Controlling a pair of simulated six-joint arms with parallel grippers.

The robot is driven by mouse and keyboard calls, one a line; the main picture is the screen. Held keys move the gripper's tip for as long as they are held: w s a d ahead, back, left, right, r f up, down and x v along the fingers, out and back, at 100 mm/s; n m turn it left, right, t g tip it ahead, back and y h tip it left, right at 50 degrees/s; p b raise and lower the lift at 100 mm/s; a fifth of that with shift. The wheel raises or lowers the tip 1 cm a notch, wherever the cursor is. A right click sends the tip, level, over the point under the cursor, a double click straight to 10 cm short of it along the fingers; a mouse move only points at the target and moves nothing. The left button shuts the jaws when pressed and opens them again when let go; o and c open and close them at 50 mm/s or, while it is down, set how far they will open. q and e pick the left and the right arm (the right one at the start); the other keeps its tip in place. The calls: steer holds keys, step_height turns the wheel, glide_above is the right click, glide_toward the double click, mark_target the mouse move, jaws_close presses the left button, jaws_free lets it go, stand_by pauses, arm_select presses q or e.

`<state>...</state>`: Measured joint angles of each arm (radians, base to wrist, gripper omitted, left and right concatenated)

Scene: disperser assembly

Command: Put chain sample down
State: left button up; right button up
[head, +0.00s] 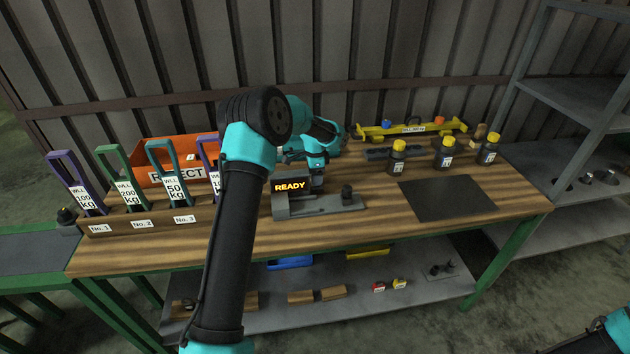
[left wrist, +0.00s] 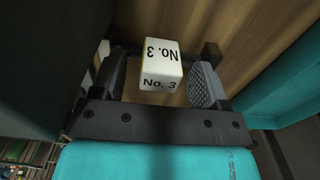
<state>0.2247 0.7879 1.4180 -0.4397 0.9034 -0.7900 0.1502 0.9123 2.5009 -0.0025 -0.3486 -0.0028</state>
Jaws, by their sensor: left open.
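A white block marked No. 3 (left wrist: 161,67) sits between the two fingers of my left gripper (left wrist: 163,80) in the left wrist view. The fingers are open, with a gap on either side of the block. No chain links can be made out. In the head view my left gripper (head: 318,182) is low over the bench, just right of the device with the READY display (head: 291,186); the block cannot be made out there. My right gripper is outside the views; only a piece of my right arm shows at the lower right.
Several coloured shackle-shaped weights stand in the wooden rack (head: 140,223) at left, before the orange REJECT bin (head: 150,150). A dark mat (head: 447,200), several yellow-capped bottles and a yellow beam (head: 410,131) are at right. Bare wood lies along the front edge.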

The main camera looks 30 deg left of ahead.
arm_select(q)
steer(key=shift+c, duration=0.3)
jaws_close()
stand_by(0.4)
steer(key=shift+r, duration=0.1)
step_height(320, 180, up, 18)
stand_by(0.4)
stand_by(0.5)
